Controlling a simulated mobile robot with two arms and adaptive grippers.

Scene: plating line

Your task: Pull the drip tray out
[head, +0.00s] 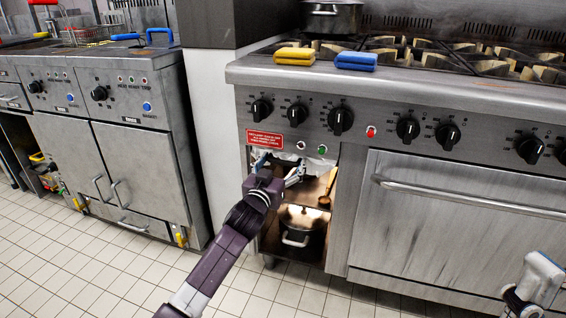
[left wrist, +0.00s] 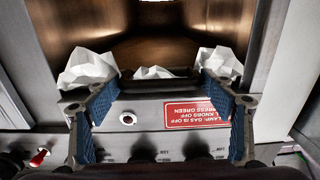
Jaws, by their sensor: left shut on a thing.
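The drip tray shows in the left wrist view as a dark front bar (left wrist: 160,84), with white crumpled lining behind it. In the head view, the pale lining (head: 312,156) shows just under the stove's control panel, above the open cubby; the gripper hides much of the tray's front. How far the tray is out I cannot tell.
Below, a pot (head: 298,228) stands on the cubby's lower shelf and a brown-handled tool (head: 329,188) leans at its right. The oven door (head: 450,235) is shut. The tiled floor in front is clear.

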